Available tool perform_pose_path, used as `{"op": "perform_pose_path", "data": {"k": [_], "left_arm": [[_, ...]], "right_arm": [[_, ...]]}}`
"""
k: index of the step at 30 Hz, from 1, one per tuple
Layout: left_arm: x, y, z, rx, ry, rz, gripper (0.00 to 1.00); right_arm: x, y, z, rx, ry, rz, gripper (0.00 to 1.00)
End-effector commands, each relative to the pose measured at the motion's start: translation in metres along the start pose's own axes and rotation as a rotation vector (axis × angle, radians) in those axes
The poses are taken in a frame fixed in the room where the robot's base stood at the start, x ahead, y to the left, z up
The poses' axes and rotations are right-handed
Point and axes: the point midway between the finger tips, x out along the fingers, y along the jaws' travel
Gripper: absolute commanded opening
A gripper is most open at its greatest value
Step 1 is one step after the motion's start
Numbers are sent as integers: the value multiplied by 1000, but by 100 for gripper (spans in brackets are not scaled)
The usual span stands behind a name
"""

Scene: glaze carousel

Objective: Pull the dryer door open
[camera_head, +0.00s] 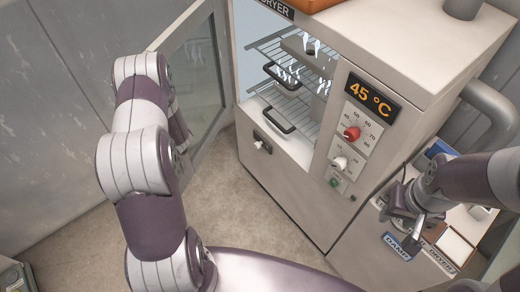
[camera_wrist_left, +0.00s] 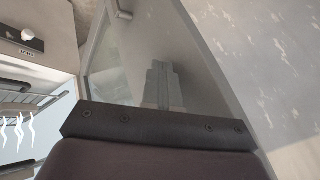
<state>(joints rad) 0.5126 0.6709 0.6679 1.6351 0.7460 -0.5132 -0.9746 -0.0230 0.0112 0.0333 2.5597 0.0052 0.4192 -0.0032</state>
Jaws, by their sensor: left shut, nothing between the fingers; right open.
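The dryer (camera_head: 292,190) stands at centre in the head view, with its front opening uncovered. Its framed glass door (camera_head: 197,60) is swung wide open to the left; part of it is hidden behind my left arm. In the left wrist view the door (camera_wrist_left: 205,60) fills the middle. My left gripper (camera_wrist_left: 163,88) is shut and empty in front of the pane; whether it touches the door I cannot tell. In the head view it is mostly hidden by its arm. My right gripper (camera_head: 405,215) is open and empty at the right, away from the door.
Wire racks (camera_head: 262,50) and trays with black handles (camera_head: 278,120) show inside the dryer. The red knob (camera_head: 352,133) sits below the 45 °C display (camera_head: 372,98). A table with cards (camera_head: 455,247) lies under my right gripper. A grey wall (camera_head: 50,90) stands at the left; floor beneath the door is clear.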

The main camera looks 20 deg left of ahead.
Motion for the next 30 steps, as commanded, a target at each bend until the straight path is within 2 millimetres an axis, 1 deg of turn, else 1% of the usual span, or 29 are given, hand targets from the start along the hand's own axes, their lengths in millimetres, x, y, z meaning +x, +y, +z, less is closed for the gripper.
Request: {"op": "perform_pose_path", "data": {"k": [1,6,9,12,15,19,30], "left_arm": [[14,-17,0,19,13,9,0],[45,-60,-13,27,18,13,0],[59,-81,-20,47,28,24,0],[69,-95,-27,81,44,41,0],[77,-105,-32,104,55,55,0],[82,-114,-37,122,65,64,0],[84,-117,-40,131,69,70,0]], "right_arm": [[8,0,1,0,0,0,44],[21,0,2,0,0,0,44],[28,0,3,0,0,0,44],[33,0,4,0,0,0,44],[37,0,4,0,0,0,44],[39,0,5,0,0,0,44],[39,0,5,0,0,0,44]]}}
